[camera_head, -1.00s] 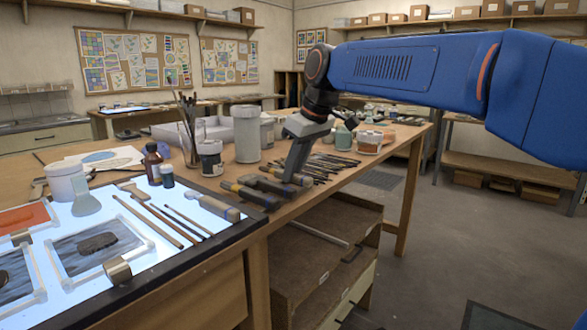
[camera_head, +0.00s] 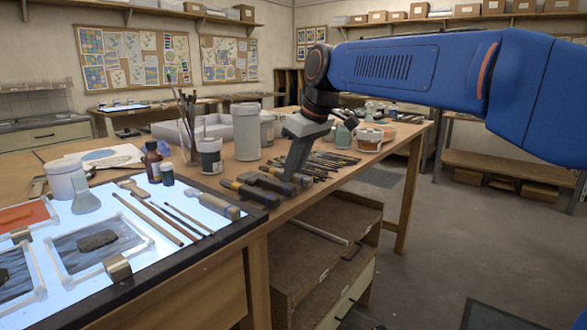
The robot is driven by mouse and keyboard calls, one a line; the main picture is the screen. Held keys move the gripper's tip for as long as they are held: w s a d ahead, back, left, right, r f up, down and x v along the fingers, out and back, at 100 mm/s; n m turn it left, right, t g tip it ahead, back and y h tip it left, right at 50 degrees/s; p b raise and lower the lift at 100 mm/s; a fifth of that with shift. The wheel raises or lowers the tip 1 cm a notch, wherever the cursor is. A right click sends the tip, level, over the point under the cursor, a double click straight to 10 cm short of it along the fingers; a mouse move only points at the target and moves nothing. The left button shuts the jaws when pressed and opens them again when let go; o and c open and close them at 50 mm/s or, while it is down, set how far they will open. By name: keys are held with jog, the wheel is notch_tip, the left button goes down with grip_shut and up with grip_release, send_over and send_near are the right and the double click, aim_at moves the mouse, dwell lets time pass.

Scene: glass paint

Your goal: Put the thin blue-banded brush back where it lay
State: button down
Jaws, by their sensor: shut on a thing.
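My gripper (camera_head: 293,172) points down over the wooden bench, at the left end of a row of thin brushes (camera_head: 326,164). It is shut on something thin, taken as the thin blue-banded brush. That brush cannot be made out at this size, and its blue band does not show. The fingertips are low, just behind several thick dark-handled tools (camera_head: 250,193). I cannot tell whether the held brush touches the bench.
A lit panel (camera_head: 190,262) with glass pieces and several slim wooden-handled tools lies at the front left. The bench's right edge drops to open floor (camera_head: 430,235).

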jog(key=shift+f, duration=0.1)
jog(key=c, duration=1.6)
grip_release()
jog(key=v, duration=1.7)
jog(key=s+d+f+m+t+h, duration=0.1)
jog(key=s+d+f+m, duration=0.2)
jog(key=s+d+f, duration=0.45)
jog(key=s+d+f+m+h, duration=0.1)
jog(key=s+d+f+m, duration=0.25)
jog(key=d+f, duration=0.55)
jog(key=s+d+f+m, duration=0.1)
jog(key=s+d+f, duration=0.1)
jog(key=s+f, duration=0.3)
jog(key=s+d+f+m+h, duration=0.1)
jog(key=s+d+f, duration=0.2)
jog(key=f, duration=0.7)
jog(key=s+d+f+m+t, duration=0.1)
jog(key=s+d+f+m, duration=0.1)
jog(key=s+f, duration=0.5)
jog(key=shift+s+d+f+h, duration=0.1)
jog(key=shift+d+f+h, duration=0.2)
jog(key=shift+d, duration=0.2)
